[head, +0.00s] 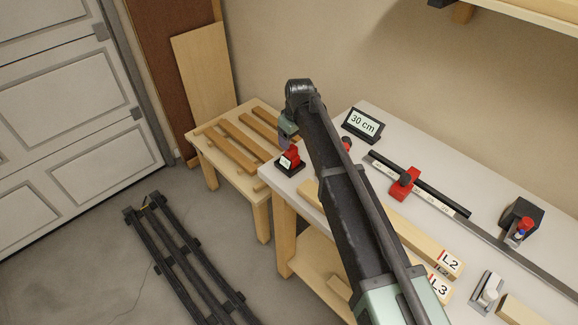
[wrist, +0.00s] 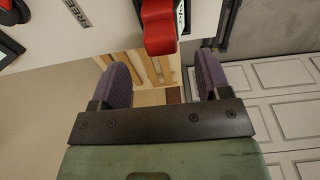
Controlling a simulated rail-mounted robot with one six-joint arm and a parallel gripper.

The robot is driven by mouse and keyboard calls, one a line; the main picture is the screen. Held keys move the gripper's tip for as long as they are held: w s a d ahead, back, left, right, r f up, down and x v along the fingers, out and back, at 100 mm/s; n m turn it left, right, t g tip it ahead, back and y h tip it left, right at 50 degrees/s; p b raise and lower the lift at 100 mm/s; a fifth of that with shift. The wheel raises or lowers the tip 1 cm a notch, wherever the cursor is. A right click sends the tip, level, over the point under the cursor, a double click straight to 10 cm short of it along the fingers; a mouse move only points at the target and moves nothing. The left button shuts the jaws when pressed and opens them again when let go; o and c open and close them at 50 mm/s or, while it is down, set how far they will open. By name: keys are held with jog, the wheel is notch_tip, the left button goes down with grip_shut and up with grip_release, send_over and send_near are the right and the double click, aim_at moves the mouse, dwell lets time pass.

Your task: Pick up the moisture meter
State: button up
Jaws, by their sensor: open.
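A red device on a black base with a white label (head: 289,161) stands at the near left corner of the white bench top; it looks like the moisture meter, though its label is too small to read. In the wrist view the red body (wrist: 159,30) shows at the top centre, ahead of the gap between my fingers and partly cut off by the frame. My gripper (wrist: 162,75) is open with two purple pads, and nothing is between them. In the head view my gripper is mostly hidden by my arm, close behind the red device.
A slatted wooden table (head: 240,132) adjoins the bench on the left. A rail with a red stop (head: 405,184), boards marked L2 (head: 447,261) and L3, and a black holder (head: 521,219) occupy the bench.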

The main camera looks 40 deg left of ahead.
aim_at(291, 147)
jog(key=shift+f, duration=0.1)
jog(key=f+b, duration=0.5)
jog(key=shift+a+f, duration=0.2)
jog(key=shift+a, duration=0.2)
jog(key=shift+r, duration=0.25)
jog(key=c, duration=1.1)
jog(key=shift+r+p, duration=0.1)
jog(key=shift+p, duration=0.2)
notch_tip(291, 147, up, 20)
jog(key=p, duration=1.9)
jog(key=shift+p, duration=0.4)
